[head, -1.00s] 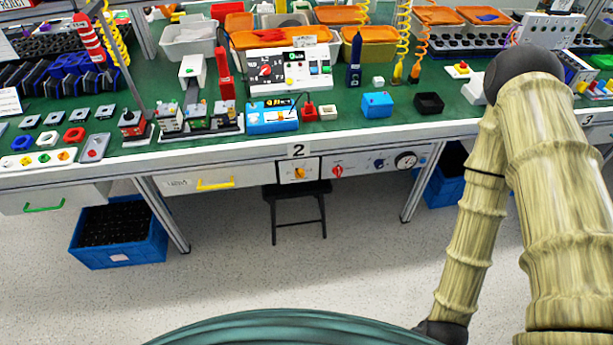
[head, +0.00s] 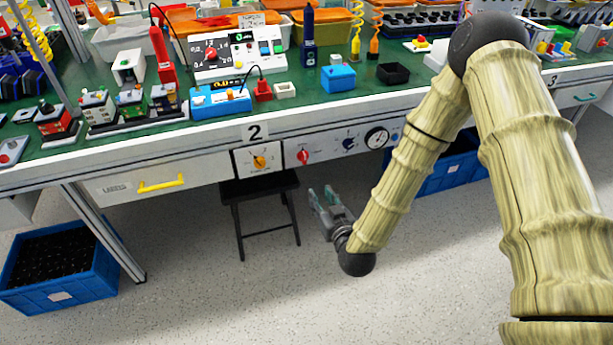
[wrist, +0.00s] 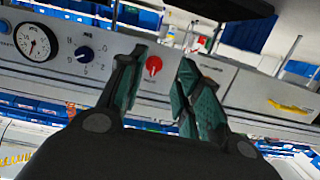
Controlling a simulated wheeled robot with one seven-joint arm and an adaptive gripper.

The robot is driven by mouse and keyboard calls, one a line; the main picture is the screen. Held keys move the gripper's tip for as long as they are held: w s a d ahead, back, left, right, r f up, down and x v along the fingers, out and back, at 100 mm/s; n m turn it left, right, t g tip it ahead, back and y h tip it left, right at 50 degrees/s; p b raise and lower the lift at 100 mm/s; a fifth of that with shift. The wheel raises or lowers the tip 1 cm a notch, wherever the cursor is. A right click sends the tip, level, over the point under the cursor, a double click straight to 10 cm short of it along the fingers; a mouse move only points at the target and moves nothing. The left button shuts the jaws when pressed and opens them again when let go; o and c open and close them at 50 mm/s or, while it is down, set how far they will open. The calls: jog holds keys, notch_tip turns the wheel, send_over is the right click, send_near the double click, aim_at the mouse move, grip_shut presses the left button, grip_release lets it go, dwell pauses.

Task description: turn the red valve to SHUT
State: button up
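The red valve (head: 303,156) is a small red knob on the white front panel under the bench, right of the yellow knob. It also shows in the wrist view (wrist: 153,65), between my two fingers. The lettering around it is too small to read. My gripper (head: 320,195) is in the air below and in front of the panel, apart from the valve. Its teal fingers are spread and empty, as the wrist view shows too (wrist: 160,88).
A yellow knob (head: 259,162), a blue knob (head: 348,145) and a dial gauge (head: 377,138) share the panel. A drawer (head: 110,188) with a yellow handle is to the left. A black stool (head: 258,187) stands below. The green bench top is crowded.

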aim_at(305, 159)
jog(key=shift+t, duration=0.9)
jog(key=r+x, duration=0.1)
jog(key=x, duration=0.3)
jog(key=b+x, duration=0.1)
jog(key=x, duration=0.4)
jog(key=r+b+x, duration=0.1)
jog(key=x, duration=0.3)
jog(key=shift+w+a+r, duration=0.15)
jog(key=shift+a+r, duration=0.1)
jog(key=shift+r, duration=0.05)
jog(key=shift+c, duration=0.4)
grip_shut()
